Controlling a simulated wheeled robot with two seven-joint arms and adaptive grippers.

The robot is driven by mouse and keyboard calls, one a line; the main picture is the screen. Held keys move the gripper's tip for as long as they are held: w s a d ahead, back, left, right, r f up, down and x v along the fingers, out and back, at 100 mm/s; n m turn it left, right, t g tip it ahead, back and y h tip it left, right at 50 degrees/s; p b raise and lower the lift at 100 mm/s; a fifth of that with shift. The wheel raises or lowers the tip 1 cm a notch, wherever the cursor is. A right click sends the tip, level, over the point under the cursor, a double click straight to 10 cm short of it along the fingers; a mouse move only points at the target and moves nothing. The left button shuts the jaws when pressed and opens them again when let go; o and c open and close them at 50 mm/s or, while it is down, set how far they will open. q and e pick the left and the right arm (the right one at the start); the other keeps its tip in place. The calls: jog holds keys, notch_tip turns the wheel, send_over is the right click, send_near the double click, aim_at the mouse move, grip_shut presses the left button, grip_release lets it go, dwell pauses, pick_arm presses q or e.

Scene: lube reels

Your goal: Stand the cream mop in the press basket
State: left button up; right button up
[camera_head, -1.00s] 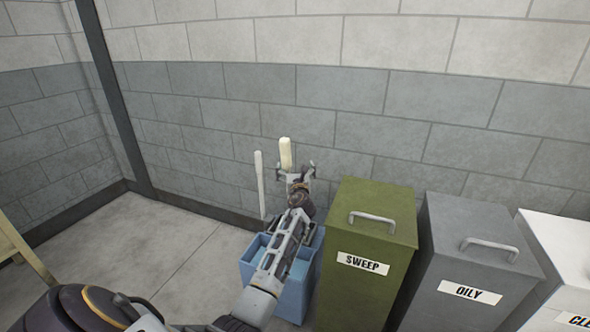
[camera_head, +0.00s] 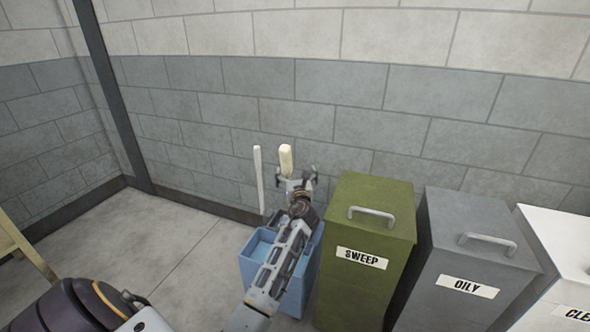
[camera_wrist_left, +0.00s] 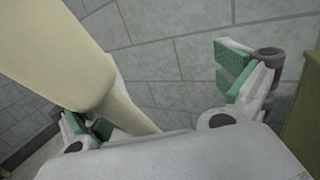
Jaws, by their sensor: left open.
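The cream mop shows as a pale, nearly upright handle (camera_head: 286,158) just beyond my left gripper (camera_head: 296,180). In the left wrist view the cream handle (camera_wrist_left: 75,50) runs large from the top left down beside the left finger. My left gripper (camera_wrist_left: 165,97) is open there, with clear space between the handle and the right finger. The mop's lower end is hidden behind my gripper and arm. The blue bucket (camera_head: 250,268) stands on the floor under my left arm, which hides much of it; I cannot make out the press basket clearly. My right gripper is not in view.
A thin white rod (camera_head: 259,178) stands upright left of the mop. A green SWEEP bin (camera_head: 368,225), a grey OILY bin (camera_head: 478,240) and a white bin (camera_head: 560,240) stand to the right. The block wall is close behind. Open floor (camera_head: 150,245) lies left.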

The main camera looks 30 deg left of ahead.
pick_arm(q)
jog(key=shift+r+v, duration=0.1)
jog(key=shift+v, duration=1.4)
jog(key=shift+r+v, duration=0.15)
jog(key=shift+v, duration=1.3)
grip_shut()
